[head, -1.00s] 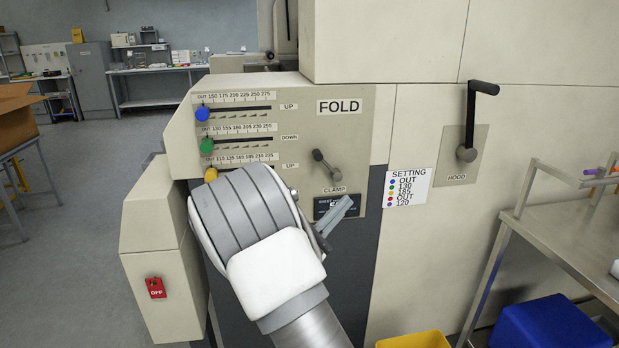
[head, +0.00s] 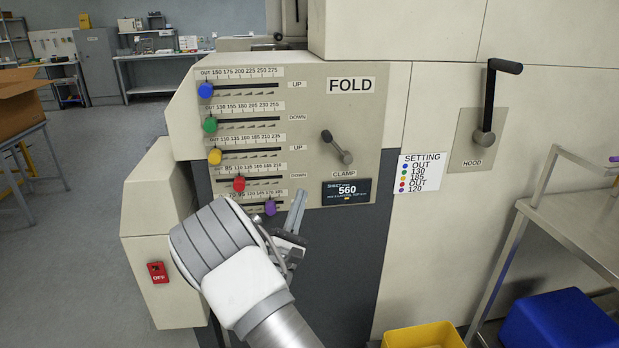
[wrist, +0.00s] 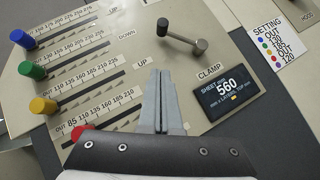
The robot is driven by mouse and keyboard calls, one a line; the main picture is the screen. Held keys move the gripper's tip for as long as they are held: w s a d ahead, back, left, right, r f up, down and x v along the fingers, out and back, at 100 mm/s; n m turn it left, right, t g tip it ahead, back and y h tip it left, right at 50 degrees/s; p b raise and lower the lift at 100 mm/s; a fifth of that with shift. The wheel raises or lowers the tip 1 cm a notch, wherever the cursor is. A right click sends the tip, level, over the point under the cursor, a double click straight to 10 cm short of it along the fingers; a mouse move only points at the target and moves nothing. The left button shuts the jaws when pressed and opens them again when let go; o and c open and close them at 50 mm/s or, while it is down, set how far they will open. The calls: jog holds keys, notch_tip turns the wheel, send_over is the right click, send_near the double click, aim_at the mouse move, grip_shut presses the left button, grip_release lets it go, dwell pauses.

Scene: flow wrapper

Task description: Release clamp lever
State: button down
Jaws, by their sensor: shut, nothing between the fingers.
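The clamp lever (head: 336,147) is a short metal arm with a dark knob, on the beige FOLD panel above the CLAMP label. It tilts from a dark knob at upper left down to a pivot at lower right. In the wrist view the lever (wrist: 181,37) lies beyond my fingertips, up and a little right. My gripper (head: 299,195) is shut and empty, below and left of the lever and apart from it. It also shows in the wrist view (wrist: 159,75), fingers together in front of the panel.
Coloured slider knobs, such as the red one (head: 239,184) and the purple one (head: 270,207), stick out close to my gripper. A display (head: 347,192) reads 560 below the lever. A hood crank (head: 487,110) and a setting card (head: 419,173) are to the right.

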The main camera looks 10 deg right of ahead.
aim_at(338, 148)
jog(key=shift+s+d+r+b+x, duration=0.25)
jog(key=shift+s+b+x, duration=0.1)
jog(key=shift+x, duration=1.65)
jog(key=shift+s+d+r+b+x, duration=0.1)
jog(key=shift+s+r+b+x, duration=0.25)
jog(key=shift+x, duration=1.65)
jog(key=shift+s+d+r+b+x, duration=0.2)
jog(key=shift+s+b+x, duration=0.15)
jog(key=shift+x, duration=1.65)
jog(key=shift+w+r, duration=0.1)
